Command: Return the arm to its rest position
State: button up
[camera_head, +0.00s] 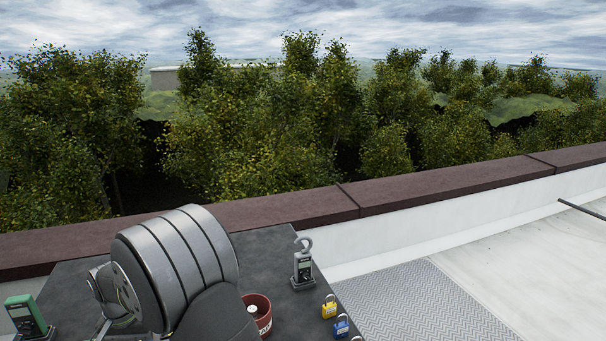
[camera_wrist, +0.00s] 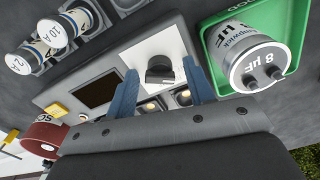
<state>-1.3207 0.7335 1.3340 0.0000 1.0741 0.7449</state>
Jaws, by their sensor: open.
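My gripper (camera_wrist: 160,70) shows in the wrist view as two blue fingers spread apart, with nothing held between them. Past the fingertips is a grey panel with a white plate (camera_wrist: 150,48) bearing a black knob (camera_wrist: 160,70). I cannot tell how far the fingertips are from it. In the head view my arm fills the lower left foreground, and my gripper is hidden there.
The dark worktop (camera_head: 85,270) holds a green meter (camera_head: 27,317), a clamp meter (camera_head: 302,265), a red cup (camera_head: 262,310), and yellow (camera_head: 329,308) and blue (camera_head: 341,326) padlocks. The wrist view shows fuses (camera_wrist: 50,37) and a capacitor (camera_wrist: 247,52) in a green tray (camera_wrist: 291,48). A parapet (camera_head: 440,187) runs behind.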

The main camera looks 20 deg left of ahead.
jog(key=shift+m, duration=0.5)
jog(key=n, duration=1)
dwell(0.5)
dwell(0.6)
